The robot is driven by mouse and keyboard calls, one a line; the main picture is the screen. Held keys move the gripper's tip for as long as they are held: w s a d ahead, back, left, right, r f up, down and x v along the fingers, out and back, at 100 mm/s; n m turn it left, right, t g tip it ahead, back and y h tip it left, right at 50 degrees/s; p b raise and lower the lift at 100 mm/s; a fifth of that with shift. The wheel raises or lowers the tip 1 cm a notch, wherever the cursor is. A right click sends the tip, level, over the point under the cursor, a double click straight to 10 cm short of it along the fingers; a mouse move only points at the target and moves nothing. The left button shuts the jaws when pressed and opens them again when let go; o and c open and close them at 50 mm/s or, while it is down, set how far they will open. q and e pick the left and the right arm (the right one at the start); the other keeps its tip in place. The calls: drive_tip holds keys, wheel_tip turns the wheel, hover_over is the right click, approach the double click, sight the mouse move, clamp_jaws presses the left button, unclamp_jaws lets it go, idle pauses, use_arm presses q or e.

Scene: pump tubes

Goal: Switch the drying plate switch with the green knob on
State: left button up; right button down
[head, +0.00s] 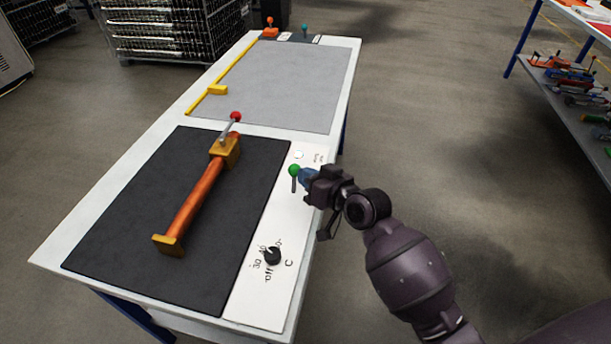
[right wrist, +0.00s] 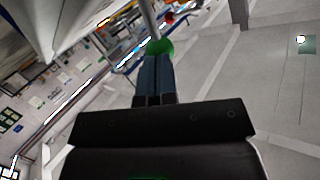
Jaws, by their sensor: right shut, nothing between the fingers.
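The switch's green knob (head: 294,170) sits atop a short grey lever on the white control strip at the right edge of the black drying plate (head: 120,210). My right gripper (head: 306,175) is shut, with its fingertips right beside the knob on its right side. In the right wrist view the shut blue fingers (right wrist: 154,72) reach up to the green knob (right wrist: 160,46), their tips at or touching it; actual contact cannot be told. The grey lever (right wrist: 149,18) extends beyond the knob. My left gripper is not in view.
An orange pump tube with yellow ends (head: 197,198) lies on the black plate, a red-knobbed lever (head: 235,117) at its far end. A black rotary dial (head: 272,256) is nearer on the strip. A grey plate with a yellow bar (head: 300,85) lies behind.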

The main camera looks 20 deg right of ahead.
drive_tip(key=shift+w, duration=0.15)
drive_tip(key=shift+w+r+p, duration=0.25)
drive_tip(key=shift+w+p, duration=0.05)
drive_tip(key=shift+p, duration=0.2)
drive_tip(key=shift+w+r+m+g+p, duration=0.3)
drive_tip(key=shift+m+p, duration=0.1)
drive_tip(key=shift+p, duration=0.3)
drive_tip(key=shift+d+f, duration=0.1)
drive_tip(key=shift+f+m+p, duration=0.1)
drive_tip(key=shift+m+p, duration=0.2)
drive_tip(key=shift+w+f, duration=0.1)
drive_tip(key=shift+f, duration=0.1)
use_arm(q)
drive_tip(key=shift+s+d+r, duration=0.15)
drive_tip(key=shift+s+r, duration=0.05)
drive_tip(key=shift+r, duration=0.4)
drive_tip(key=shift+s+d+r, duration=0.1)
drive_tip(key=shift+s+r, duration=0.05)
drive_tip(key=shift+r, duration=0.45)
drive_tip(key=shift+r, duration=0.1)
